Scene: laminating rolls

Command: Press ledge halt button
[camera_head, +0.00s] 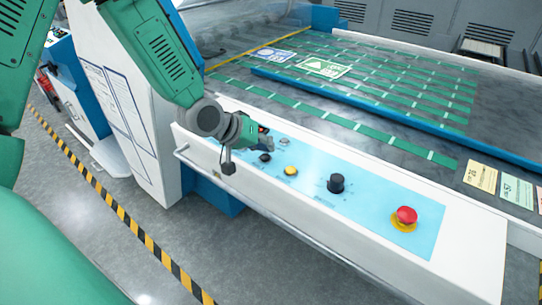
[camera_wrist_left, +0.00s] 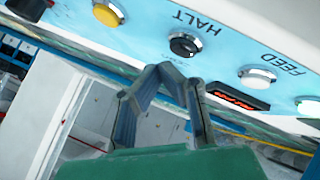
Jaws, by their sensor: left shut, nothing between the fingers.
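The halt button is a black round button (camera_wrist_left: 185,45) beside the printed word HALT on the light blue ledge panel. It also shows in the head view (camera_head: 265,157), just below my left gripper. My left gripper (camera_head: 262,142) is shut and empty over the far left part of the panel. In the left wrist view its fingertips (camera_wrist_left: 172,72) lie just below the black button in the picture. I cannot tell whether they touch it. My right gripper is not in view.
The ledge panel (camera_head: 375,225) also carries a yellow button (camera_head: 291,170), a black knob (camera_head: 336,183) and a red emergency button (camera_head: 405,216). A white button (camera_wrist_left: 257,78) marked FEED and a red display (camera_wrist_left: 238,97) sit beside the halt button. A metal rail (camera_head: 270,215) runs along the front.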

